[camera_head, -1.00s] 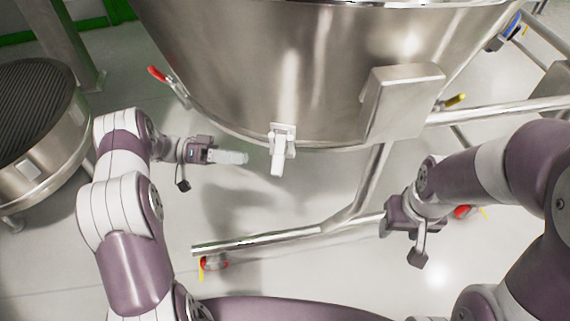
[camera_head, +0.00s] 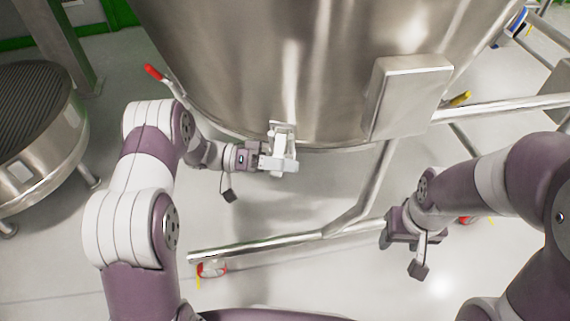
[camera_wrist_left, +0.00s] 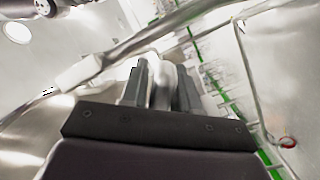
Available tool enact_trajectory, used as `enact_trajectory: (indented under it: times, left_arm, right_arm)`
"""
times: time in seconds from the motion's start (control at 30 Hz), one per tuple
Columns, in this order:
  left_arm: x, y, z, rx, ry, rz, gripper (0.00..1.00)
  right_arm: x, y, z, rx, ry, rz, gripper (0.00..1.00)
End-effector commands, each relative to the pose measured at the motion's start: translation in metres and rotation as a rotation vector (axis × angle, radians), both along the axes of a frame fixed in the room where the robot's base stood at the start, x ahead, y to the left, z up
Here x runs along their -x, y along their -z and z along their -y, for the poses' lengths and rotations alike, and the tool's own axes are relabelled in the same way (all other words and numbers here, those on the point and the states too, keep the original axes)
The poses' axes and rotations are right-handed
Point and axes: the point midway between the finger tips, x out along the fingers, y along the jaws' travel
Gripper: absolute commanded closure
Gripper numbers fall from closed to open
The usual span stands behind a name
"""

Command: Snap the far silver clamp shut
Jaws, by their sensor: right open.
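The silver clamp (camera_head: 284,135) sits on the lower rim of the large steel vessel (camera_head: 300,70) in the head view, its lever hanging down. My left gripper (camera_head: 284,164) is at the lever from the left and partly covers it. In the left wrist view a pale bar, likely the lever (camera_wrist_left: 161,88), stands between the fingers of my left gripper (camera_wrist_left: 160,85); whether they press on it I cannot tell. My right gripper (camera_head: 404,252) is open and empty, low on the right, away from the vessel.
A red-handled clamp (camera_head: 154,72), a yellow-handled one (camera_head: 459,98) and a blue-handled one (camera_head: 518,22) are around the vessel. A steel box (camera_head: 410,98) juts from its wall. Steel frame tubes (camera_head: 270,246) run below. A round ribbed-top unit (camera_head: 35,150) stands left.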

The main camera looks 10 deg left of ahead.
Motion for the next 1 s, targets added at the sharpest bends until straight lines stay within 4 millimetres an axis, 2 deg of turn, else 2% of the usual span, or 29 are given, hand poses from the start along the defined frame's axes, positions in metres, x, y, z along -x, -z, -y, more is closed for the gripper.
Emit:
enact_trajectory:
  times: [0.03, 0.07, 0.1, 0.37, 0.47, 0.8, 1.0]
  left_arm:
    - [0.0, 0.0, 0.0, 0.0, 0.0, 0.0, 0.88]
    - [0.0, 0.0, 0.0, 0.0, 0.0, 0.0, 0.98]
    - [0.0, 0.0, 0.0, 0.0, 0.0, 0.0, 1.0]
    - [0.0, -0.004, 0.0, -0.002, -0.001, -0.015, 1.0]
    - [0.002, -0.008, -0.001, -0.003, -0.001, -0.049, 1.0]
    - [0.009, -0.023, -0.001, -0.02, -0.006, -0.275, 1.0]
    - [0.012, -0.028, -0.001, -0.032, -0.009, -0.417, 1.0]
  right_arm:
    - [0.0, 0.0, 0.0, 0.0, 0.0, 0.0, 0.47]
    - [0.0, 0.0, 0.0, 0.0, 0.0, 0.0, 0.47]
    - [0.0, 0.0, 0.0, 0.0, 0.0, 0.0, 0.47]
    - [0.0, -0.008, 0.0, 0.0, 0.0, 0.0, 0.47]
    - [0.0, -0.02, 0.0, 0.0, 0.0, 0.0, 0.47]
    - [0.0, -0.084, 0.0, 0.0, 0.0, 0.0, 0.47]
    - [0.0, -0.11, 0.0, 0.0, 0.0, 0.0, 0.47]
